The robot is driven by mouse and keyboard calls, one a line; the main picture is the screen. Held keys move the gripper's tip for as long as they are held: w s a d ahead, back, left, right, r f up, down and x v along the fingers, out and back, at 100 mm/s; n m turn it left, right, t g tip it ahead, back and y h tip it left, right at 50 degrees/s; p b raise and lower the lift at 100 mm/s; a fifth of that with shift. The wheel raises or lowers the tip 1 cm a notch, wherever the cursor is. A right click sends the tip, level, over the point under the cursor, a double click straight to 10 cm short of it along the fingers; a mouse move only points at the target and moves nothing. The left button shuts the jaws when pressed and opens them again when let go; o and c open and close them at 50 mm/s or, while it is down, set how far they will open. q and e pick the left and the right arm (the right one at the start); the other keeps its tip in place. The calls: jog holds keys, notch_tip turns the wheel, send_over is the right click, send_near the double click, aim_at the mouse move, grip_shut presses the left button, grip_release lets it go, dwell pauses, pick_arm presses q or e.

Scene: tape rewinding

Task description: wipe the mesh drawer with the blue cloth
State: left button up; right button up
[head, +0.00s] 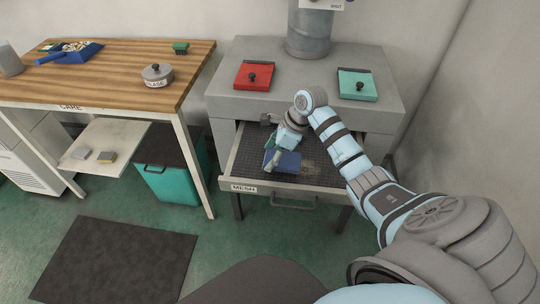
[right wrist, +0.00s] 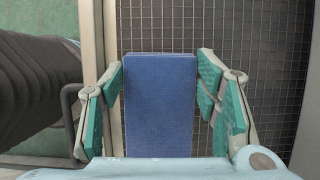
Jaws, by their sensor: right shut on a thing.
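The mesh drawer (head: 330,176) is pulled out from the grey cabinet, with a dark grid floor and a MESH label on its front. Its grid also shows in the right wrist view (right wrist: 255,45). The blue cloth (head: 288,163) is a flat folded rectangle over the left half of the grid. My right gripper (head: 275,158) is shut on the blue cloth (right wrist: 160,105), with a green-padded finger at each side of it. I cannot tell whether the cloth touches the grid. A faint paler patch shows on the grid right of the cloth. My left gripper is out of view.
The grey cabinet (head: 310,110) carries a red hatch (head: 254,76) and a green hatch (head: 357,86). A wooden-topped table (head: 110,85) stands left, with a grey lidded tin (head: 158,75) and a blue dustpan (head: 78,55). A teal bin (head: 175,184) stands below. The drawer's handle (head: 294,205) juts forward.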

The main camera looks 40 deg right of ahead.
jog(key=p+v, duration=0.2)
jog(key=v, duration=0.1)
jog(key=shift+a+r, duration=0.1)
jog(key=shift+a, duration=0.05)
jog(key=shift+w+r+p, duration=0.2)
jog(key=shift+r+p, duration=0.65)
jog(key=shift+r, duration=0.15)
jog(key=shift+s+r, duration=0.1)
jog(key=shift+r, duration=0.25)
